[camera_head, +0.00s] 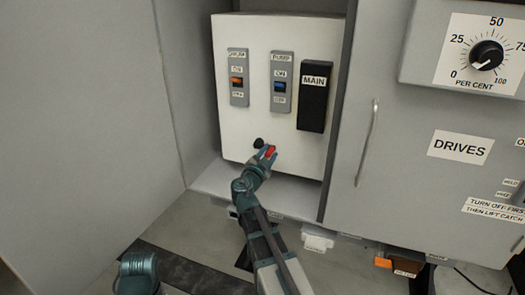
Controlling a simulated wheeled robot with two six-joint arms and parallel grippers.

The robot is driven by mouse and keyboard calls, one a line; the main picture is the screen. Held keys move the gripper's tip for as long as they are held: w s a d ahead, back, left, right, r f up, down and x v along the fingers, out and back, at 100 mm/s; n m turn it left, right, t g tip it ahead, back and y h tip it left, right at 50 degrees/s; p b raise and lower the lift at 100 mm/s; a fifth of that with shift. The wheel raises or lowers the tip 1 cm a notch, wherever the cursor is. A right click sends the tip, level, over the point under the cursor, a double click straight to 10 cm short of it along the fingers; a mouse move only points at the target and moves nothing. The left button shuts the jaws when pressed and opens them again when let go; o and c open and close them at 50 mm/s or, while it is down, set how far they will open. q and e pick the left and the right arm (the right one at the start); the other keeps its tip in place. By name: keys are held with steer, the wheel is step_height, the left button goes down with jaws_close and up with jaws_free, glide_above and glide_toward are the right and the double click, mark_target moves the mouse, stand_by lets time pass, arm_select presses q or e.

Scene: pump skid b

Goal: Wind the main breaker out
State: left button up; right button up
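The main breaker (314,97) is a tall black block labelled MAIN on the right part of the white panel (235,135). My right gripper (267,152) is at the panel's lower edge, below and left of the breaker and apart from it. A small red piece (270,151) shows at its fingertips, and a small dark round knob (258,143) shows just beside them. The fingers are too small to tell whether they close on the red piece. My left gripper is not in view; only a teal part of my arm shows at the bottom left.
Two grey switches, one with an orange rocker (237,82) and one with a blue rocker (280,87), sit left of the breaker. A grey DRIVES cabinet (410,185) with a long handle (367,142) stands right. A grey wall bounds the recess on the left.

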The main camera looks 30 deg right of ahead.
steer(key=shift+o, duration=1.1)
steer(key=v, duration=0.9)
stand_by(0.4)
